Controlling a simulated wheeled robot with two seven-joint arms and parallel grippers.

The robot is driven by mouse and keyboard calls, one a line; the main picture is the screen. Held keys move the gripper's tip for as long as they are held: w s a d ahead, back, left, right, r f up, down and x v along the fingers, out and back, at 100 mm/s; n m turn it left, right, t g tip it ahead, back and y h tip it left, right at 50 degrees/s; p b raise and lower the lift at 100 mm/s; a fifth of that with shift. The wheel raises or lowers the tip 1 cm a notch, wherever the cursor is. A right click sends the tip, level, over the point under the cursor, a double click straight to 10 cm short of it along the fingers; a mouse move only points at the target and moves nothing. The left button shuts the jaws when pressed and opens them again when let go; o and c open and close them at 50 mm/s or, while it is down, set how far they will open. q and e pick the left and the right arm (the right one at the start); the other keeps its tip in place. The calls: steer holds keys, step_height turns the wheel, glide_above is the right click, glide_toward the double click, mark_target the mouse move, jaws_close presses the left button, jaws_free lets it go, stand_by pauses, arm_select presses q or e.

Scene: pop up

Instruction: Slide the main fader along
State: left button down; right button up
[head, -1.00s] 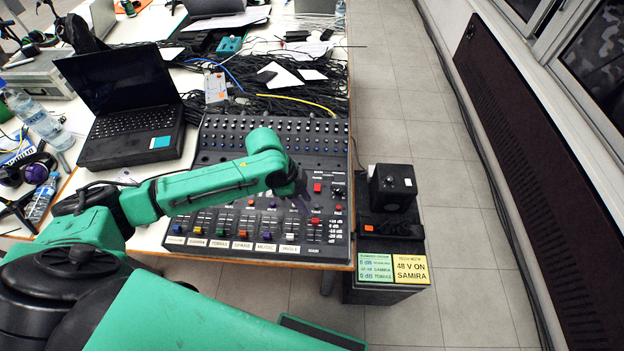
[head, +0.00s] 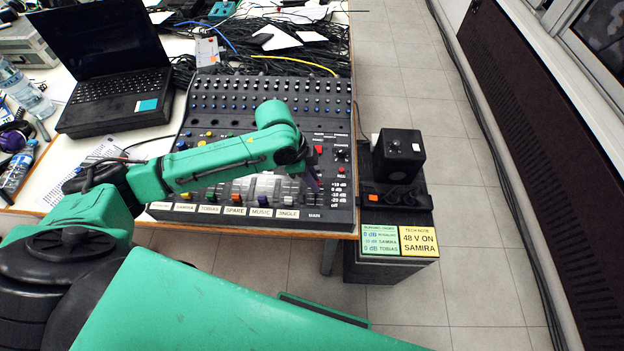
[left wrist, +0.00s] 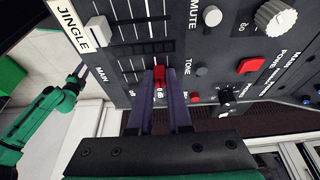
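The mixing console (head: 190,208) lies at the table's front right edge. My left gripper (head: 314,180) reaches down over its right side, at the MAIN strip beside the dB scale. In the left wrist view, its two dark purple fingers (left wrist: 160,85) stand on either side of the red main fader cap (left wrist: 159,76), with little or no gap to it. The fingers largely hide the cap in the head view. The white JINGLE fader (left wrist: 98,30) is beside it. A green arm, seemingly my right one, shows in the left wrist view; its small gripper (left wrist: 77,74) is unclear.
A red button (left wrist: 251,66) and knobs lie close to the fingers. A laptop (head: 112,75) and tangled cables lie behind and left. A black box (head: 400,152) stands on a case right of the table, with green and yellow notes (head: 418,242). The floor farther right is clear.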

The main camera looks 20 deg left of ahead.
mark_target(317, 204)
arm_select(q)
steer(key=shift+s+d+r+p, duration=0.15)
steer(key=shift+s+r+p, duration=0.05)
steer(key=shift+s+p, duration=0.5)
steer(key=shift+s+d+p, duration=0.25)
steer(key=shift+s+p, duration=0.2)
steer(key=shift+s, duration=0.3)
steer(key=shift+s+d+p, duration=0.2)
steer(key=shift+s+p, duration=0.25)
steer(key=shift+s, duration=0.3)
steer(key=c, duration=0.8)
jaws_free()
steer(key=shift+s, duration=0.15)
steer(key=shift+o, duration=0.2)
steer(key=v, duration=1.4)
steer(key=shift+a+r, duration=0.15)
steer(key=shift+r, duration=0.05)
steer(key=shift+s, duration=0.1)
